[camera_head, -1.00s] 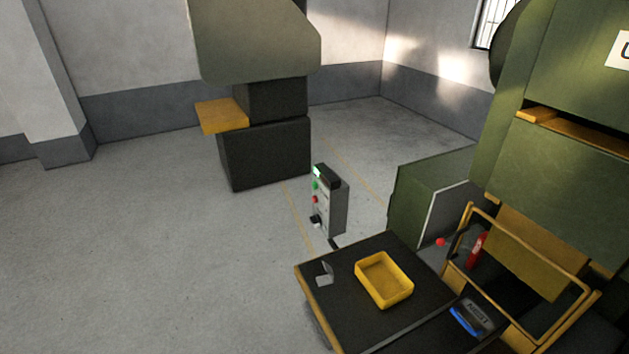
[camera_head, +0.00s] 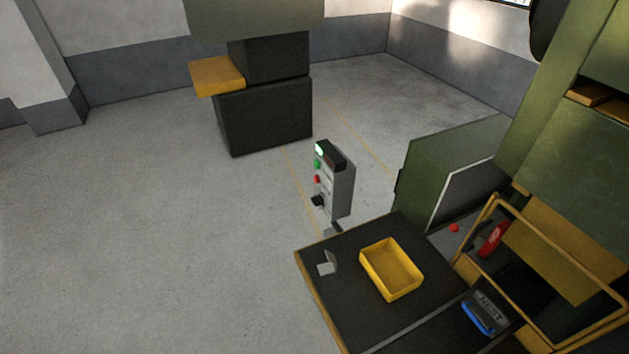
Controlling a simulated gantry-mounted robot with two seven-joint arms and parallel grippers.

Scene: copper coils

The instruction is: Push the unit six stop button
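A grey control box (camera_head: 335,183) stands just behind the black table. Its face, turned to the left, carries a lit green-white lamp (camera_head: 319,149), a green button (camera_head: 317,164), a red button (camera_head: 317,180) and a black knob (camera_head: 318,201). Its labels are too small to read, so I cannot tell which unit it belongs to. Neither of my grippers is in view.
The black table (camera_head: 345,318) holds a yellow tray (camera_head: 392,269), a small grey bracket (camera_head: 327,263) and a blue-and-black block marked NEST (camera_head: 484,312). A green machine (camera_head: 577,150) with a yellow frame stands right. Open floor (camera_head: 150,220) lies left.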

